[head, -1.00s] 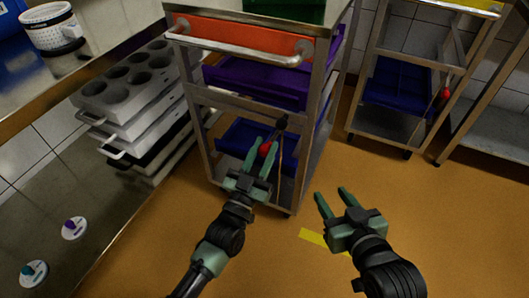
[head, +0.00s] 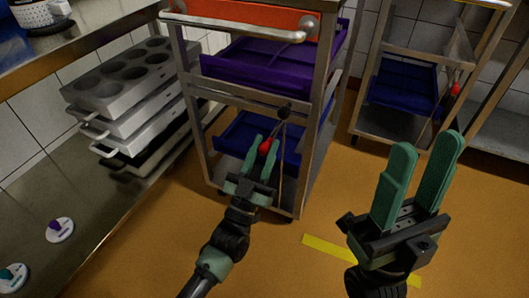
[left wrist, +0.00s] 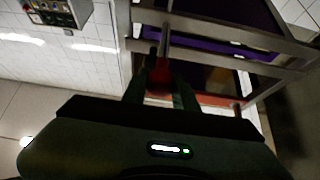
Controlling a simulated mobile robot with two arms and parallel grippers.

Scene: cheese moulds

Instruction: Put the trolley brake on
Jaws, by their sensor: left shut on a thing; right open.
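The trolley (head: 188,104) is a metal frame with an orange top panel and purple and blue trays, standing ahead of me in the head view. Its brake lever has a red knob (head: 265,146) and a thin rod running to a dark pivot (head: 283,113) on the frame. My left gripper (head: 260,150) is shut on the red knob, with a finger on each side of it. The knob also shows between the fingers in the left wrist view (left wrist: 159,88). My right gripper (head: 425,170) is open and empty, in front of the floor to the right.
A second trolley (head: 412,58) with a blue tray and its own red knob (head: 455,90) stands at the back right. A steel counter with stacked grey moulds (head: 125,80) lies left. Yellow tape (head: 335,249) marks the open orange floor.

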